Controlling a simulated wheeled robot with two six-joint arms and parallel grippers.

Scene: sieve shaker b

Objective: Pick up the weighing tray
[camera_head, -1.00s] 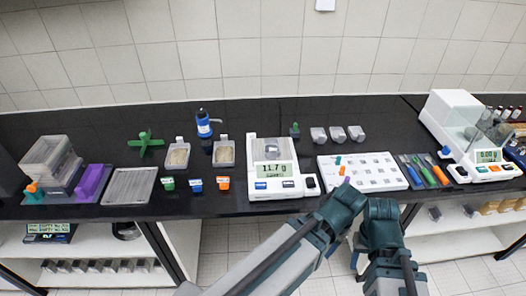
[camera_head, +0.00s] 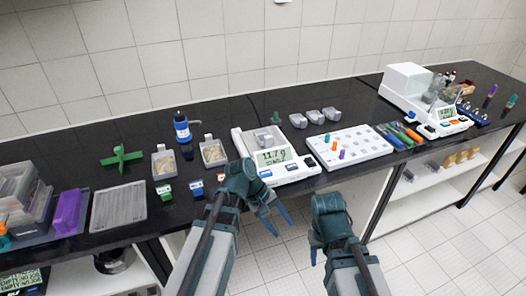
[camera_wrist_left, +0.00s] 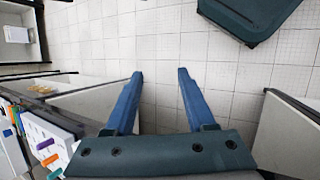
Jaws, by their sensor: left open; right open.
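Several small grey trays stand on the black bench: one rests on the pan of the white balance (camera_head: 284,174), which reads about 11.7 g, and a row of them (camera_head: 314,117) stands behind the white rack. I cannot tell for sure which is the weighing tray. My left gripper (camera_head: 281,226) is open and empty in front of the bench edge, its blue fingers pointing down over the floor. It also shows in the left wrist view (camera_wrist_left: 160,74), with only floor between the fingers. My right gripper (camera_head: 314,257) is open, further right over the floor; its fingers are partly hidden.
A white rack (camera_head: 366,148) with coloured pieces lies right of the balance. Two sample boxes (camera_head: 164,164), a blue-capped bottle (camera_head: 182,128), a green cross (camera_head: 121,157) and a flat grey tray (camera_head: 118,207) lie to the left. An enclosed balance (camera_head: 410,88) stands at far right.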

